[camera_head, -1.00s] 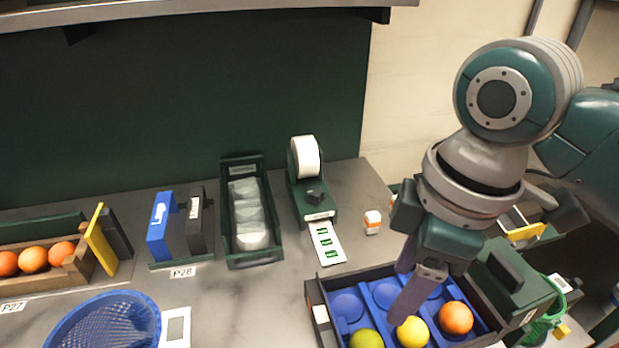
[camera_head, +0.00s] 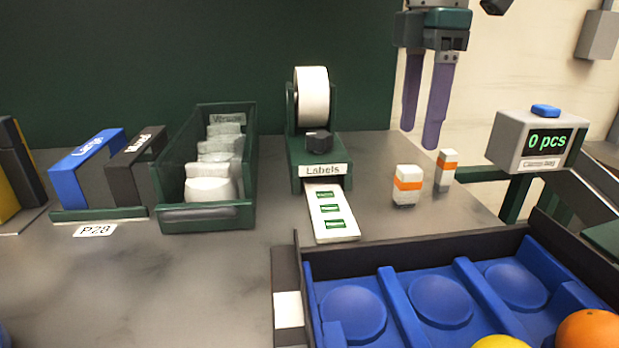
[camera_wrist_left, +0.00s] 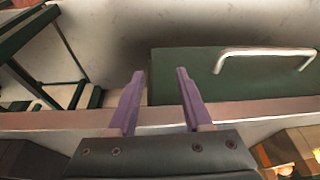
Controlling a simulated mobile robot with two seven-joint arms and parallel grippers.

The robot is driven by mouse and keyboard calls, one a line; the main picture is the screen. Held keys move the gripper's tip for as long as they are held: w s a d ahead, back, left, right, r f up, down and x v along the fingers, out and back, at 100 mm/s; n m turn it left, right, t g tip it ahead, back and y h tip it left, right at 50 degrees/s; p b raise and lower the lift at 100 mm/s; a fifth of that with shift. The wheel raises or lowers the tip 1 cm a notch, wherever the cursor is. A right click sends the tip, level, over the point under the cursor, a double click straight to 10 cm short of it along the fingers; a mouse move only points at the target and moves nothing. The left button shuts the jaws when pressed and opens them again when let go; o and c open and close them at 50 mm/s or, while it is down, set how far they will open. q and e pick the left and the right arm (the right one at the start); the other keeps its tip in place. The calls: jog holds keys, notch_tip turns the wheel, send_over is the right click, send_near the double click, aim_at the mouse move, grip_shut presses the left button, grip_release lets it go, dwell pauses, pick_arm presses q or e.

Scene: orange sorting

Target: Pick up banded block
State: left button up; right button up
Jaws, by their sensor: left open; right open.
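Two white blocks with an orange band stand upright on the grey counter in the head view. The nearer banded block (camera_head: 407,186) is just right of the label dispenser. The other banded block (camera_head: 446,168) stands a little behind and to its right. My right gripper (camera_head: 420,138) hangs above and behind the blocks, fingers pointing down, open and empty, apart from both. My left gripper (camera_wrist_left: 160,74) shows only in the left wrist view, open and empty, with no banded block between its fingers.
A label dispenser (camera_head: 309,150) with a label strip (camera_head: 331,214) stands left of the blocks. A blue-lined tray (camera_head: 388,293) holding fruit is in front. A counting display (camera_head: 537,140) is at right. In the left wrist view, a green panel (camera_wrist_left: 240,75) has a metal handle.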

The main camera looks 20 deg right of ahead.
aim_at(411, 168)
notch_tip(411, 168, down, 8)
jog(key=shift+w+r+b, duration=0.1)
jog(key=shift+r+b, duration=0.1)
jog(key=shift+b, duration=0.3)
grip_shut()
dwell(0.3)
